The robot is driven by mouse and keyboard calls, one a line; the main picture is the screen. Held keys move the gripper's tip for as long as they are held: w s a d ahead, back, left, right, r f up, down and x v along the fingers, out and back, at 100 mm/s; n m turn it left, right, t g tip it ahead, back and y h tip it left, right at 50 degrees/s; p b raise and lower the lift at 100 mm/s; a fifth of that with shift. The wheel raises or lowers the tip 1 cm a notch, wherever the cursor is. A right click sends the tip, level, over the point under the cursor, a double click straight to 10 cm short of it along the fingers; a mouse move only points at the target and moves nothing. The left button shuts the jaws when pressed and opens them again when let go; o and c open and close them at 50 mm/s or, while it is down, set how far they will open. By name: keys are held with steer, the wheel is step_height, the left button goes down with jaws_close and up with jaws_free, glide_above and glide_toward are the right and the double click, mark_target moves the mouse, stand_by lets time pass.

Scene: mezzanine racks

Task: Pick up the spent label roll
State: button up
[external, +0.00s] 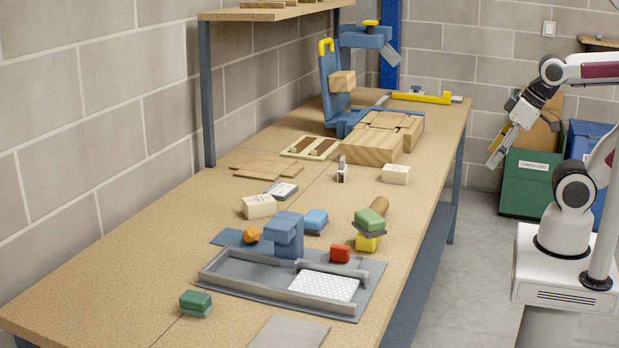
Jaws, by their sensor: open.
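My gripper (494,153) hangs in the air beyond the bench's right edge, above the floor, well apart from the cylinder. It is open, and I see nothing in it.
A grey tray fixture (221,277) with a blue block-like post (285,233) and red block (340,254) stands in front. White boxes (396,174) and wooden blocks (373,148) lie farther back. A shelf (260,14) overhangs the left. Green (530,183) and blue bins stand on the floor.

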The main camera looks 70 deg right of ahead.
stand_by(0.4)
steer(key=g, duration=0.3)
glide_toward(380, 205)
steer(key=s+f, duration=0.4)
steer(key=f, duration=0.1)
steer(key=shift+s, duration=0.25)
steer(key=w, duration=0.1)
steer(key=w+r+t, duration=0.1)
steer(key=w+t, duration=0.1)
steer(key=w, duration=0.1)
steer(key=shift+r, duration=0.4)
steer(key=shift+f, duration=0.15)
steer(key=shift+x, duration=1.15)
